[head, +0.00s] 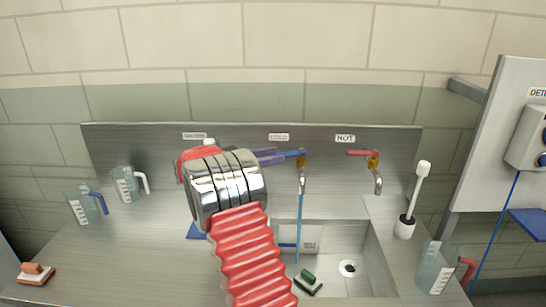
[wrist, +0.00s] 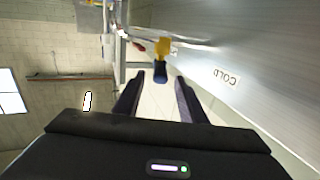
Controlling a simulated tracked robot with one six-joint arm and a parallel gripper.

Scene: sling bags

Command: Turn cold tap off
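The cold tap (head: 302,170) is on the steel back panel under the COLD label (head: 279,137), with a yellow valve and a blue lever (head: 295,153) pointing left. A blue stream of water (head: 299,230) falls from its spout into the sink (head: 372,250). My gripper (head: 272,156) is left of the lever, its purple fingers reaching toward it. In the wrist view, my gripper (wrist: 160,88) is open and empty, and the blue lever's end (wrist: 160,74) shows between or just beyond the fingertips. I cannot tell whether they touch.
The hot tap (head: 376,180) with a red lever is to the right. Measuring jugs stand at the left (head: 85,204) and right (head: 436,268). A white brush (head: 407,220) stands right of the sink; a green sponge (head: 308,283) lies at its front-left.

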